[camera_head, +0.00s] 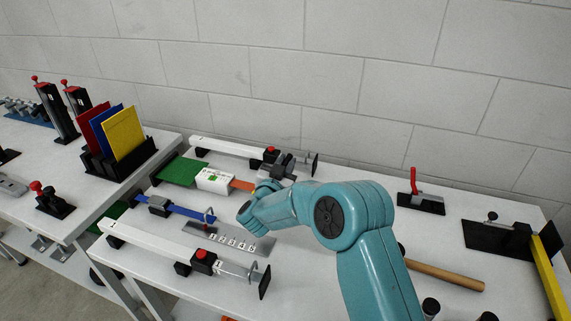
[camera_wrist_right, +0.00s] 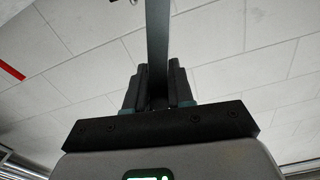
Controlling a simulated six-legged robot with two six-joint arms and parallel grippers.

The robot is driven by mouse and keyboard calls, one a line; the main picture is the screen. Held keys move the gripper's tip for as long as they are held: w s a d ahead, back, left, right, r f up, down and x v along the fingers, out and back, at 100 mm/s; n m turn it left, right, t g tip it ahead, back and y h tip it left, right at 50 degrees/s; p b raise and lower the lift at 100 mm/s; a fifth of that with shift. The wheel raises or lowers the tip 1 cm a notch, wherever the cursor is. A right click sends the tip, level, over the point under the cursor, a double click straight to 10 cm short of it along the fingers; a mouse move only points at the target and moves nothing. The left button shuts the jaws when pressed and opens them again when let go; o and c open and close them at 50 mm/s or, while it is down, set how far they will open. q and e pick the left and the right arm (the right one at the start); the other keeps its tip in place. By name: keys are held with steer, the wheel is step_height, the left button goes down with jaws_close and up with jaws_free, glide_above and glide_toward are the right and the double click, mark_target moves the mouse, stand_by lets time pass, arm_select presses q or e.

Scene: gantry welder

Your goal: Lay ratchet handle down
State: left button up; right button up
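My right arm reaches in from the lower right in the head view and bends left over the white table. Its gripper (camera_head: 284,170) is small and partly hidden behind the wrist, beside the far clamp rail. In the right wrist view the two dark fingers (camera_wrist_right: 158,92) close on both sides of a long grey bar (camera_wrist_right: 157,45), which I take for the ratchet handle. The bar points away from the palm and runs out of the top of the picture. I cannot tell its outline in the head view. My left gripper is not in view.
A far white rail (camera_head: 232,147) and a near white rail (camera_head: 150,240) carry clamps with red knobs. Between them lie a white box (camera_head: 213,180) and a numbered metal plate (camera_head: 240,243). A red-handled toggle clamp (camera_head: 420,204) stands right. A wooden handle (camera_head: 445,274) lies near the arm.

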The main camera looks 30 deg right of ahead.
jaws_close()
steer(key=shift+s+d+f+b, duration=0.15)
steer(key=shift+f+b, duration=0.15)
steer(key=shift+b, duration=0.35)
steer(key=s+d+f+m+b, duration=0.4)
steer(key=m+b, duration=0.3)
steer(key=b, duration=0.7)
steer(key=shift+s, duration=0.35)
steer(key=shift+r, duration=0.1)
steer(key=o, duration=0.6)
jaws_free()
steer(key=shift+d, duration=0.1)
steer(key=v, duration=1.2)
steer(key=shift+b, duration=0.3)
